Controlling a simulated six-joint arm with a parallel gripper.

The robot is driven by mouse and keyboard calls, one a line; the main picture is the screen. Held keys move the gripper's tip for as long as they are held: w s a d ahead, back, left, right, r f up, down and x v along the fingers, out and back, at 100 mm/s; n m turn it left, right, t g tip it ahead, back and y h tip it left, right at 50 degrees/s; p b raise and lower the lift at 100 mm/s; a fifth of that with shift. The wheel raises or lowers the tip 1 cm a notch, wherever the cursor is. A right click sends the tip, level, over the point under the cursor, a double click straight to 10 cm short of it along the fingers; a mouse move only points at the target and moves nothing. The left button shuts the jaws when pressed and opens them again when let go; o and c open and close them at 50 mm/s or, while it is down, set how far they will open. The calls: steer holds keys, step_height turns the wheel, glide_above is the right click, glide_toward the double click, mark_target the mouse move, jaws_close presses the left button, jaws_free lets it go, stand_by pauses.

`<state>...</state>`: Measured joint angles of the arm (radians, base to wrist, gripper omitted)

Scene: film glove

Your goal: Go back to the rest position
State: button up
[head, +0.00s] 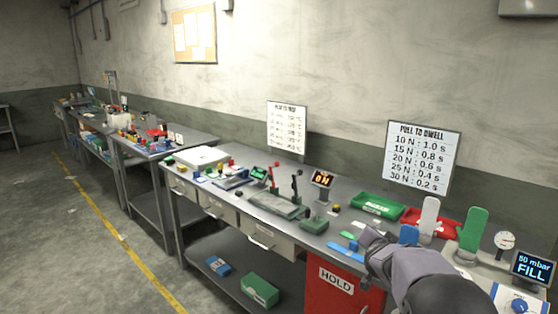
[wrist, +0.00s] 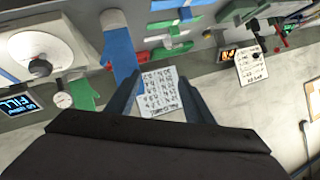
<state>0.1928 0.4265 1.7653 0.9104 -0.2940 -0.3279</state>
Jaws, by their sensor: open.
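My gripper (wrist: 160,98) is open, with its two dark fingers apart at the middle of the wrist view and nothing visible between them up close. In the head view my arm reaches in from the lower right over the bench, and the gripper end (head: 369,238) is by a blue flat piece (head: 346,252). A blue glove-shaped form (head: 408,235), a white one (head: 429,218) and a green one (head: 472,230) stand upright to its right. The blue form (wrist: 120,55) and green form (wrist: 82,95) also show in the wrist view, left of the fingers.
A pull-to-dwell sign (head: 422,158) stands at the back. A green tray (head: 378,206) and a red tray (head: 440,226) lie before it. A gauge (head: 504,240) and a fill display (head: 532,268) are at the right. A red HOLD bin (head: 340,290) is below the front edge.

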steer(key=s+a+f+n+g+y, duration=0.2)
steer(key=s+a+f+n+y, duration=0.15)
steer(key=s+a, duration=0.4)
steer(key=s+a+f+n+g+y, duration=0.25)
steer(key=s+a+f, duration=0.25)
steer(key=s+a, duration=0.3)
steer(key=s+f+n+g, duration=0.1)
steer(key=s+f+g, duration=0.1)
steer(key=s, duration=0.6)
steer(key=s+a+f+n+g, duration=0.1)
steer(key=s+f+n+g, duration=0.1)
steer(key=s, duration=0.6)
steer(key=s+a+f+n+g+p, duration=0.1)
steer(key=s+f+g, duration=0.1)
steer(key=s, duration=0.6)
steer(key=shift+s+a+f+g, duration=0.25)
steer(key=shift+s+g, duration=0.05)
steer(key=shift+g, duration=0.35)
